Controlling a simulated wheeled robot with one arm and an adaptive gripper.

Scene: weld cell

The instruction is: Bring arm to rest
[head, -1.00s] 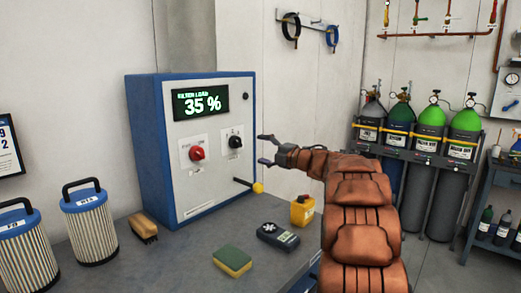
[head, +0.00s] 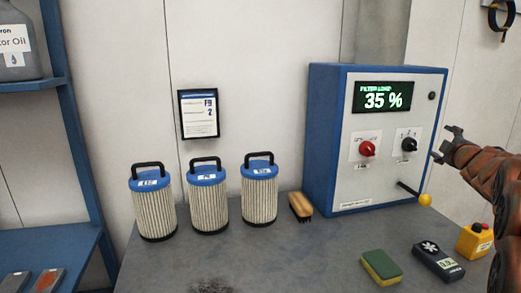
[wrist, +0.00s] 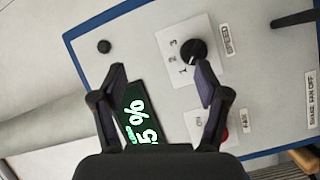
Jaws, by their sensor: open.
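My gripper (head: 447,145) is at the right of the head view, just in front of the right side of the control cabinet's face. Its two fingers are apart with nothing between them; the wrist view (wrist: 161,80) shows the same. The blue-edged cabinet (head: 326,140) reads "FILTER LOAD 35 %" on its display (head: 383,97). A red knob (head: 367,148) and a black speed knob (head: 408,145) sit below the display. In the wrist view the black knob (wrist: 193,53) lies beyond the fingertips, and a finger partly covers the red knob. My arm comes in from the right edge.
Three pleated filters (head: 207,200) stand on the bench (head: 290,262) left of the cabinet. A brush (head: 300,206), a sponge (head: 381,267), a dark handheld meter (head: 438,261) and a yellow button box (head: 474,240) lie near it. A yellow-tipped lever (head: 424,199) sticks out of the cabinet.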

